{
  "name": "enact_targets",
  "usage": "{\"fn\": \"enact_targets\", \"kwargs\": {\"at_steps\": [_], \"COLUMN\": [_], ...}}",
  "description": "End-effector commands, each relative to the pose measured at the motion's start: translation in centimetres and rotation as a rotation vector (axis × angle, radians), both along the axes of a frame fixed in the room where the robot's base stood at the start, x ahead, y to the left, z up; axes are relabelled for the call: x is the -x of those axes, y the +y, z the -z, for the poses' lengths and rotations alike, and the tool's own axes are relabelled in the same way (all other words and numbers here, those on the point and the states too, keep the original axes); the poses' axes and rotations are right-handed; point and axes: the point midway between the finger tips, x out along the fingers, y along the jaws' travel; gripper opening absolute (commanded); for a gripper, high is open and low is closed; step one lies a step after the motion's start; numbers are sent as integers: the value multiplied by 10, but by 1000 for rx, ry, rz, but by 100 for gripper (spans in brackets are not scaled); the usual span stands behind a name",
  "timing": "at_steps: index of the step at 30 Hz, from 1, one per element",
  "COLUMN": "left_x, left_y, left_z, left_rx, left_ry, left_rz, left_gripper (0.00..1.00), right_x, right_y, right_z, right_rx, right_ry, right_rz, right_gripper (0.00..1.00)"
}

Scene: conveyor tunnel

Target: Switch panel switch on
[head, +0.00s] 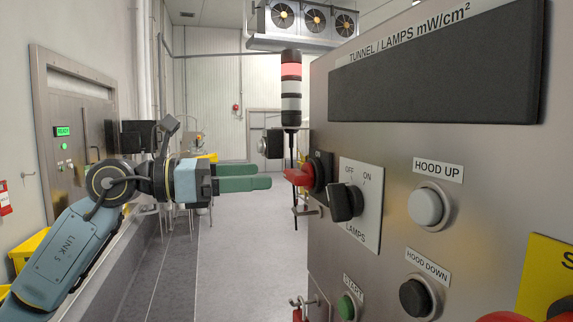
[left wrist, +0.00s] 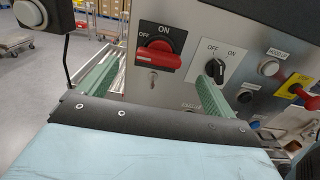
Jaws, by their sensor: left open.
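The panel switch is a red rotary handle on a black base (head: 299,176), on the left part of the steel control panel. In the left wrist view the red handle (left wrist: 158,56) lies roughly horizontal, with OFF at its left and ON above. My left gripper (head: 266,176) is open, its green fingers pointing at the switch with a small gap before the handle. In the left wrist view the fingers (left wrist: 163,58) stand on either side of the handle. My right gripper is not in view.
A black LAMPS knob (head: 347,203) sits right beside the red switch, close to one finger. HOOD UP (head: 427,206), HOOD DOWN (head: 415,298) and START (head: 347,306) buttons are on the same panel. A signal tower (head: 291,90) stands behind.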

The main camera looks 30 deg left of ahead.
Motion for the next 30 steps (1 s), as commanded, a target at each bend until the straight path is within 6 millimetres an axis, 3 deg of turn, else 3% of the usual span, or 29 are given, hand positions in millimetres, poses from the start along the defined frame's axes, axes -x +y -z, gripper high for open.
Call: {"fn": "enact_targets", "kwargs": {"at_steps": [12,26,30], "left_x": [-42,-52,-52], "left_y": [-36,-44,-44], "left_z": [-2,0,0], "left_rx": [4,3,2], "left_ry": [0,1,1], "left_rz": [2,1,1], "left_gripper": [91,91,76], "right_x": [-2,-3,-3], "right_y": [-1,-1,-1], "right_z": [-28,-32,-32], "right_rx": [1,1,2], "right_ry": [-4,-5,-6], "right_rz": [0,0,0], "right_gripper": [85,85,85]}}
